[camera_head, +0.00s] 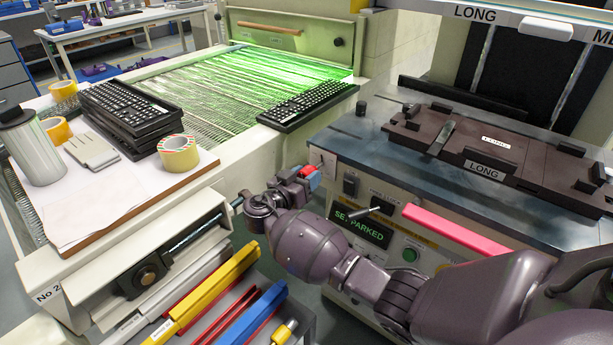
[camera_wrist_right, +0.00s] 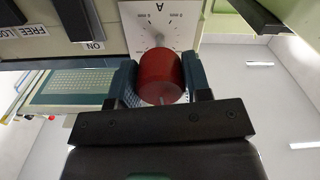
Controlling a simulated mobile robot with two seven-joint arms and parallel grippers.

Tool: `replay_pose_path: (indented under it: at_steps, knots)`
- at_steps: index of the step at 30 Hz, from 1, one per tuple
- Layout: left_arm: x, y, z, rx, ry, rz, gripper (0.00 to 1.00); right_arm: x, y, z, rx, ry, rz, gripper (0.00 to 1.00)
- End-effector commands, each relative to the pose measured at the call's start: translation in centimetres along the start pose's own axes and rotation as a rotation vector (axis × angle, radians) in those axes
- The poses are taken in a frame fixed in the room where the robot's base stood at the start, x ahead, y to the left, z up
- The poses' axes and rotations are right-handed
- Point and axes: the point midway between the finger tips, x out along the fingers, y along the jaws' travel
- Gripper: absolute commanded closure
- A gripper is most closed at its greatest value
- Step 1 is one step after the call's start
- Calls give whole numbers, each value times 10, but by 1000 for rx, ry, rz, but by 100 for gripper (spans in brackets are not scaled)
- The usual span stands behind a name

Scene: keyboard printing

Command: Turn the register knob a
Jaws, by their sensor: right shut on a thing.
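The register knob a is a red round knob (camera_wrist_right: 160,76) on a white scale plate (camera_wrist_right: 160,22) marked "A" and "0 mm", seen upside down in the right wrist view. My right gripper (camera_wrist_right: 160,88) is shut on the knob, with one dark blue finger on each side of it. A pale line shows on the knob's near face. In the head view my right gripper (camera_head: 307,174) is at the upper left of the machine's front panel (camera_head: 402,228), where a bit of the red knob (camera_head: 315,181) shows beside the blue fingertips. My left gripper is not in view.
The panel has a black switch (camera_head: 350,185), a green display (camera_head: 362,230) reading "SET PARKED" and a green button (camera_head: 409,254). A pink bar (camera_head: 455,232) lies above my right forearm. A bench with tape rolls and keyboards (camera_head: 130,112) stands to the left.

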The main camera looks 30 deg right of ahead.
Motion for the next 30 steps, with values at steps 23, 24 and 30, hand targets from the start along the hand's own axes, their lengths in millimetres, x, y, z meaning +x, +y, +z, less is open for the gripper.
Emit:
replay_pose_path:
  at_steps: [23, 24, 30]
  knots:
    - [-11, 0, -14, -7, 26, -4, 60, 0, 1, -3, -616, 1, 1, 79]
    - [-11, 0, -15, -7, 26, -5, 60, 0, 1, -3, -636, 1, 1, 79]
    - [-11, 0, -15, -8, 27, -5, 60, 0, 1, -2, -705, 1, 1, 79]
